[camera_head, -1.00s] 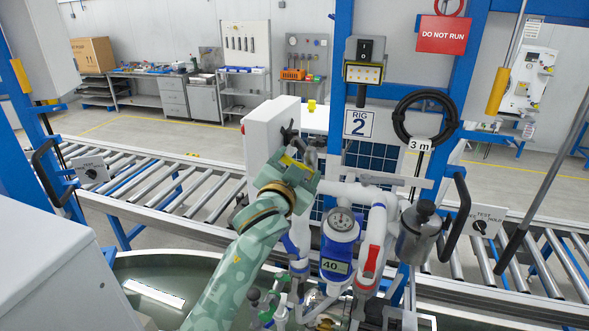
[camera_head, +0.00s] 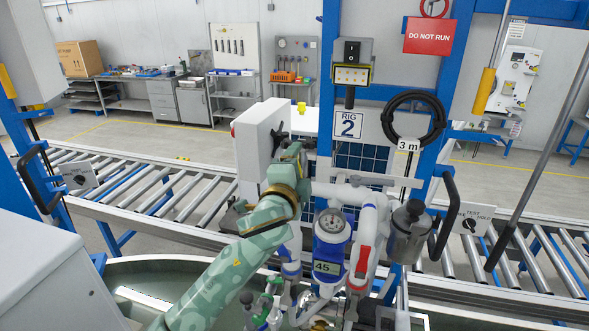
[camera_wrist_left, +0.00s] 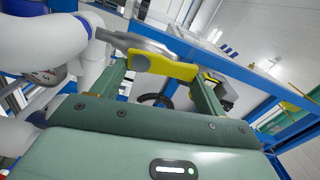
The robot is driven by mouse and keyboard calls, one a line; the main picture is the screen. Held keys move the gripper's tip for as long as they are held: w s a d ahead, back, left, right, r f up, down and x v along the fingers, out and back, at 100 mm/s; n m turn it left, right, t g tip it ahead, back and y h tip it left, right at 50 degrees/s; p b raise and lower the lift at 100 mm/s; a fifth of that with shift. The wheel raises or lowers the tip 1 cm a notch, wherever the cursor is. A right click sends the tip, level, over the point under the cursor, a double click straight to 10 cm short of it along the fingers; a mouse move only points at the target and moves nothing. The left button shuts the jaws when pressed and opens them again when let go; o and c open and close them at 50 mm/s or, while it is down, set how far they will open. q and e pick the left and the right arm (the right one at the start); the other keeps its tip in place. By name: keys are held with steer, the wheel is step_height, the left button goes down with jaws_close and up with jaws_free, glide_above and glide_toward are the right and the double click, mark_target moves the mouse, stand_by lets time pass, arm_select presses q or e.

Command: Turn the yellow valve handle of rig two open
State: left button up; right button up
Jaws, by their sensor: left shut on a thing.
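The yellow valve handle (camera_wrist_left: 162,65) shows in the left wrist view, crossing between the fingers of my left gripper (camera_wrist_left: 160,74). The gripper is shut on it. A grey metal part (camera_wrist_left: 135,42) lies along the handle's far side. White pipes with a blue gauge (camera_head: 331,238) reading 45 stand just right of my forearm. My right gripper is in neither view.
A white box (camera_head: 258,140) stands close left of the gripper. A red lever (camera_head: 363,262) sits on the white pipe, with a grey canister (camera_head: 411,232) to its right. A coiled black hose (camera_head: 412,118) hangs on the blue frame. Roller conveyors (camera_head: 150,190) run behind.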

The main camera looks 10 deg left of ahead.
arm_select(q)
steer(key=shift+d+m, duration=0.1)
steer(key=shift+m, duration=0.7)
steer(key=o, duration=1)
steer(key=shift+c, duration=0.2)
steer(key=shift+w+f, duration=0.1)
steer(key=shift+w, duration=0.1)
steer(key=s+b, duration=0.3)
steer(key=s, duration=1.3)
steer(key=shift+s+a, duration=0.15)
steer(key=shift+a, duration=0.1)
